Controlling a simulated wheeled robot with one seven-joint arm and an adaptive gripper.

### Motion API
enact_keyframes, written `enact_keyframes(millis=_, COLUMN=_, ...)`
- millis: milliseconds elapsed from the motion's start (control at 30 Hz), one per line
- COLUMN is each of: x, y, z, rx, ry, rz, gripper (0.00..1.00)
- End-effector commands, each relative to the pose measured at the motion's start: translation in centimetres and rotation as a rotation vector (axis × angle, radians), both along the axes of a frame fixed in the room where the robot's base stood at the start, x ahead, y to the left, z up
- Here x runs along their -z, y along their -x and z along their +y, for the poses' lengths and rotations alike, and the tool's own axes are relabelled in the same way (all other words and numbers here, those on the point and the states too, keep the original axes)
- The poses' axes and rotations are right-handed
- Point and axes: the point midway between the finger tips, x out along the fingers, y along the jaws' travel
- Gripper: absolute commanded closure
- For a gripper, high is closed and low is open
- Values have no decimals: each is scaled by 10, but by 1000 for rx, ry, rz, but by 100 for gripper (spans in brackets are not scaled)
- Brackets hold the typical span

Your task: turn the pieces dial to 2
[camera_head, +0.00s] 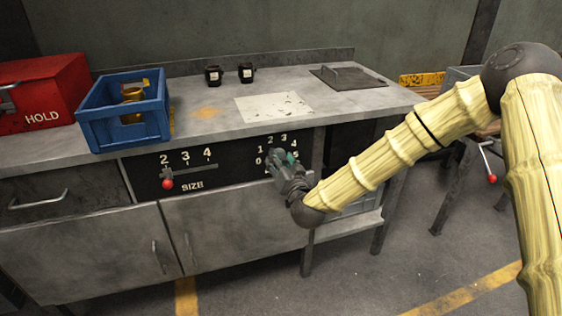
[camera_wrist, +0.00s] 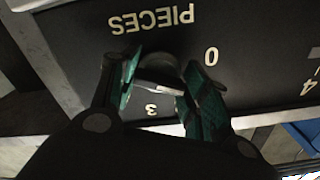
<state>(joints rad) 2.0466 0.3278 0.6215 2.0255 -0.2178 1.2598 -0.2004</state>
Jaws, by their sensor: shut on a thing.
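The pieces dial (camera_wrist: 163,66) is a dark round knob on the black panel, under the upside-down PIECES lettering in the wrist view. My gripper (camera_wrist: 160,86) has its green-padded fingers on either side of the knob and is shut on it. A pale bar shows between the fingers. A 0 shows to the right of the dial and a 3 below it; the other numbers are hidden there. In the head view my gripper (camera_head: 283,162) covers most of the dial, with 0 to 5 printed around it. I cannot tell which number the dial points at.
Left on the same panel is the SIZE slider (camera_head: 168,182) with a red knob. Cabinet doors (camera_head: 235,230) lie below.

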Motion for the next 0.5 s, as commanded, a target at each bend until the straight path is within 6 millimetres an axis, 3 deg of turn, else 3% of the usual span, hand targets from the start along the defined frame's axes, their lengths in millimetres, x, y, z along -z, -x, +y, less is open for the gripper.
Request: enact_keyframes(millis=500, x=0, y=0, z=-1, rx=4, ry=-456, rz=148, gripper=78)
